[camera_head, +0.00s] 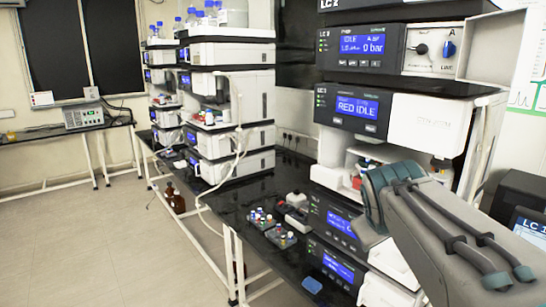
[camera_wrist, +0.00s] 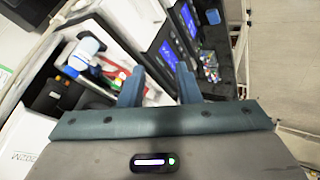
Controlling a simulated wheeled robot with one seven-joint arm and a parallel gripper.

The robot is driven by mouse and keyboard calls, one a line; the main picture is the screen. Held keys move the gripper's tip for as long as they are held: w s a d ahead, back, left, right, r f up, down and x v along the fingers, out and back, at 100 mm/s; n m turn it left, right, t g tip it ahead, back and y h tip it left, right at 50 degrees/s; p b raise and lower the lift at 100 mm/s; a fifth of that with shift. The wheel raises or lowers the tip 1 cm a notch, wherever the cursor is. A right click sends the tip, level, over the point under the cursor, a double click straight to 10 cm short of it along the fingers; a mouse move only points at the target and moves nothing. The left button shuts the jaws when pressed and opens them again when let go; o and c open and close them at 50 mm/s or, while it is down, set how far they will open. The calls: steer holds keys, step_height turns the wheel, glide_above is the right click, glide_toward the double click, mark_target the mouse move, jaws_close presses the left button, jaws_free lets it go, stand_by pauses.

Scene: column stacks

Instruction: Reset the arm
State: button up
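My gripper (camera_wrist: 160,70) shows in the wrist view with two blue-grey fingers apart. Nothing is held between them. The fingers point toward a column stack with blue displays (camera_wrist: 170,50) and an open compartment. In the head view, my grey arm (camera_head: 440,225) reaches in from the lower right, in front of the near LC stack (camera_head: 360,110). My fingertips cannot be made out there. The arm hides part of the stack's lower units.
Vial trays (camera_head: 280,238) and a blue item (camera_head: 312,285) lie on the black bench (camera_head: 235,200). An open compartment with bottles (camera_wrist: 80,60) is close to my fingers. More stacks (camera_head: 230,100) stand farther back. The floor (camera_head: 90,240) at left is clear.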

steer(key=s+a+f+m+g+y, duration=0.1)
steer(key=s+a+f+m+g, duration=0.1)
steer(key=s+f, duration=0.5)
steer(key=s+a+f+m+g+y, duration=0.1)
steer(key=s+a+f+g+y, duration=0.1)
steer(key=s+f, duration=0.5)
steer(key=shift+a+f+m+g, duration=0.35)
steer(key=shift+a+f, duration=0.25)
steer(key=shift+a, duration=0.25)
